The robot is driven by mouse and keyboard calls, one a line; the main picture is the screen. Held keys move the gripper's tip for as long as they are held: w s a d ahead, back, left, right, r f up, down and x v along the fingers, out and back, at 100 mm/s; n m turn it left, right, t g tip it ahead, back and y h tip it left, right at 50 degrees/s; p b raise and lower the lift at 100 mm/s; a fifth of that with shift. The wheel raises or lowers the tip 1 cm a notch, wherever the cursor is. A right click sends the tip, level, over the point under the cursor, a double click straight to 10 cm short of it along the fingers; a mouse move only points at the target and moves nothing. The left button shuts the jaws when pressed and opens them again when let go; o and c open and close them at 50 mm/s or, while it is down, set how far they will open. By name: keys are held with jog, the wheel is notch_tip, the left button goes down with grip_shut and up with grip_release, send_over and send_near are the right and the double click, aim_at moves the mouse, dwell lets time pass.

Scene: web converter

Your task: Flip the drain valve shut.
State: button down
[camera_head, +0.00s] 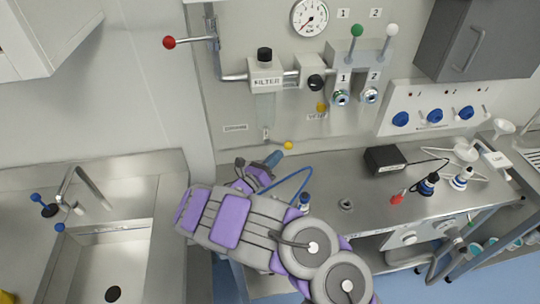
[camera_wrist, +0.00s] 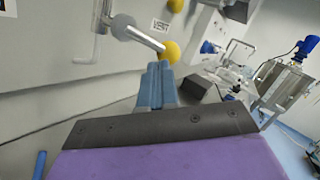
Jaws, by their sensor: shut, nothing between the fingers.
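The drain valve (camera_head: 267,133) hangs below the filter (camera_head: 265,77) on the wall panel. Its short lever points right, slightly downward, and ends in a yellow ball (camera_head: 288,146). In the wrist view the silver lever (camera_wrist: 138,36) slants from the pipe to the yellow ball (camera_wrist: 170,52). My gripper (camera_head: 275,157) is shut and empty, just below the ball in the head view. In the wrist view its blue fingertips (camera_wrist: 158,66) are at the ball's lower left; I cannot tell whether they touch it.
A second yellow knob (camera_head: 321,106) sits near a label up and right of the drain lever. A steel counter (camera_head: 330,170) lies below, with a black box (camera_head: 385,159) to the right. A sink (camera_head: 105,260) is at left. A red-knobbed lever (camera_head: 169,42) sticks out above.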

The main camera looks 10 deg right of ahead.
jog(key=p+v, duration=0.1)
jog(key=v, duration=1.5)
jog(key=shift+a, duration=0.25)
jog(key=shift+w, duration=0.15)
